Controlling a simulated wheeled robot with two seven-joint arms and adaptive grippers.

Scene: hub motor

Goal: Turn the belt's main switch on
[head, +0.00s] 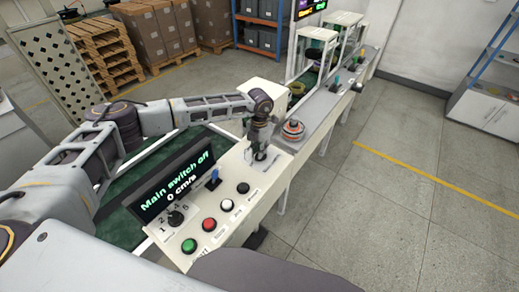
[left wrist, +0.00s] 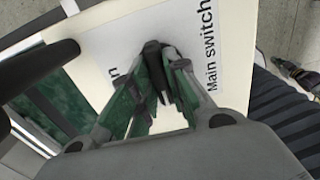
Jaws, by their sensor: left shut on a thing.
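The control panel (head: 237,193) has a display (head: 172,178) reading "Main switch off" and "0 cm/s". My left gripper (head: 260,149) points down at the panel's far end, over the main switch. In the left wrist view my left gripper (left wrist: 164,78) is shut on the dark switch lever (left wrist: 153,54), beside the printed label "Main switch" (left wrist: 212,55). The fingers hide most of the lever, so its exact tilt cannot be told.
Nearer on the panel are a blue-topped lever (head: 214,177), a black knob (head: 175,218) and green (head: 189,245), red (head: 209,224), white (head: 228,205) and black (head: 243,188) buttons. An orange-and-white round object (head: 292,130) stands just beyond my gripper. Open floor lies to the right.

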